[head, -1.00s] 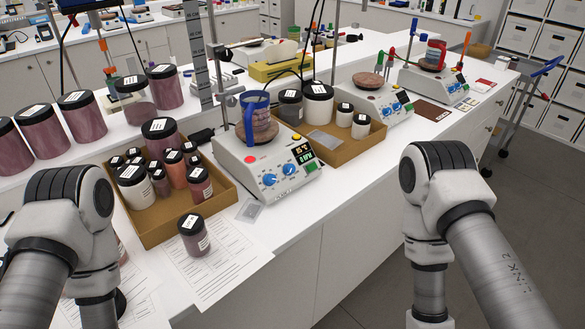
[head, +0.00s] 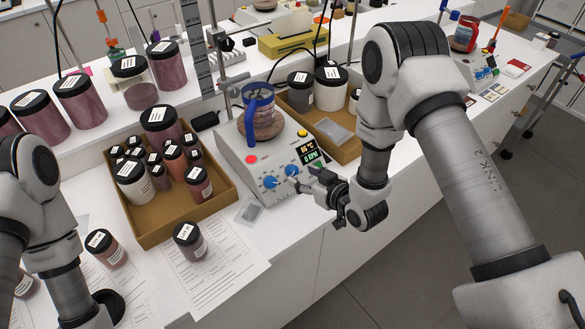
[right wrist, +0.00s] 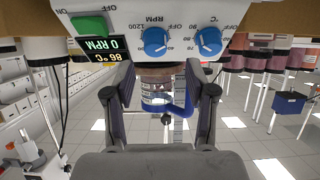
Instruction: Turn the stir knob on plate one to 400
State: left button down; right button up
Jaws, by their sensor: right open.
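Plate one looks to be the nearest white hotplate (head: 240,160), with a blue-handled beaker (head: 262,110) on its round top. Its front has two blue knobs; the stir knob (head: 291,171), marked RPM, is the one beside the display (head: 308,153). The display reads 0 RPM and 86 °C. In the right wrist view, which is upside down, the stir knob (right wrist: 155,41) lies between the finger lines, beyond the tips. My right gripper (head: 305,184) is open and empty, in front of the panel; contact is not visible. My left gripper is out of view.
A cardboard tray of jars (head: 150,235) stands left of the plate. Another cardboard tray (head: 345,150) stands behind my right gripper. A lone jar (head: 190,240) stands on papers in front. A small packet (head: 249,212) lies by the plate's front corner.

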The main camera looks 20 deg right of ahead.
aim_at(296, 171)
jog(key=x, duration=0.3)
jog(key=d+b+x, duration=0.1)
jog(key=x, duration=0.1)
jog(key=shift+w+a+f, duration=0.1)
jog(key=shift+w+f, duration=0.05)
jog(key=shift+f, duration=0.2)
jog(key=shift+s+a+r, duration=0.1)
jog(key=shift+s+r, duration=0.2)
jog(key=shift+c, duration=0.4)
grip_shut()
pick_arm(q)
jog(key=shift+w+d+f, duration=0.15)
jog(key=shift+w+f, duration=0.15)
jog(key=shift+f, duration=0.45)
